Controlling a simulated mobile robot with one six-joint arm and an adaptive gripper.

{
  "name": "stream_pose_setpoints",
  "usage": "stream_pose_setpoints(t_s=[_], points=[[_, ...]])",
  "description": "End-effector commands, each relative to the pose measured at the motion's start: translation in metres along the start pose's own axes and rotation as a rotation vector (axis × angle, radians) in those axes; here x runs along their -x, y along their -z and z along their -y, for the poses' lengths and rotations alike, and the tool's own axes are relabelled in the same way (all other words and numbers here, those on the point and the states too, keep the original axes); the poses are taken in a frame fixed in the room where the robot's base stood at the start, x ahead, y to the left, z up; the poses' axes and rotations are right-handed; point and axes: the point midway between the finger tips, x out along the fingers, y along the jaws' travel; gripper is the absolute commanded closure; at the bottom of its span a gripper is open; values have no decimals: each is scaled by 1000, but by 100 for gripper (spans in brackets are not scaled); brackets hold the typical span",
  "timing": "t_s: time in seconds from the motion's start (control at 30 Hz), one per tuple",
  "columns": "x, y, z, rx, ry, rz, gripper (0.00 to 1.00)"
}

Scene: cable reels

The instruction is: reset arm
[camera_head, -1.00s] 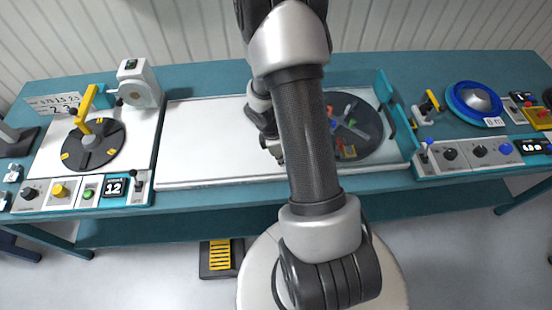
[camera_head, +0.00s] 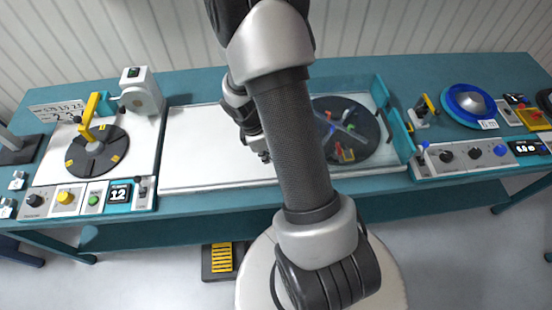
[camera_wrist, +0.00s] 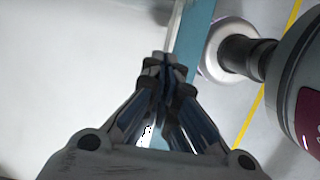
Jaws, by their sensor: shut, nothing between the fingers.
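My gripper (camera_wrist: 166,60) shows in the wrist view with its fingertips together and nothing between them. It points down over the white board near the bench's front edge. In the head view my gripper (camera_head: 264,156) is small and partly hidden beside my arm, above the white board (camera_head: 205,150). My arm crosses the middle of the head view and covers part of the bench.
The teal bench holds a dark reel disc with a yellow crank (camera_head: 88,118) at left. A dark round tray (camera_head: 365,150) with coloured pieces is right of my arm. A blue reel (camera_head: 468,103) and control panels (camera_head: 470,155) stand farther right. A yellow pedal (camera_head: 222,258) is on the floor.

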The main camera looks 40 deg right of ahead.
Motion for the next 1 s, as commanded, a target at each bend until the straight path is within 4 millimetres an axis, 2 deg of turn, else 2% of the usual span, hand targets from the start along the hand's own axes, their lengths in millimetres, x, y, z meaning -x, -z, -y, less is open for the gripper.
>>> stream_pose_setpoints(t_s=[0.03,0.2,0.57,0.67,0.77,0.87,1.0], points=[[14,0,-1,1,-3,-1,100],[35,0,0,1,-2,0,100],[43,1,0,1,0,-1,100],[52,2,0,-22,-13,-6,100],[78,4,2,-87,-46,-22,100],[116,8,11,-197,-90,-57,100],[170,12,36,-370,-140,-132,100]])
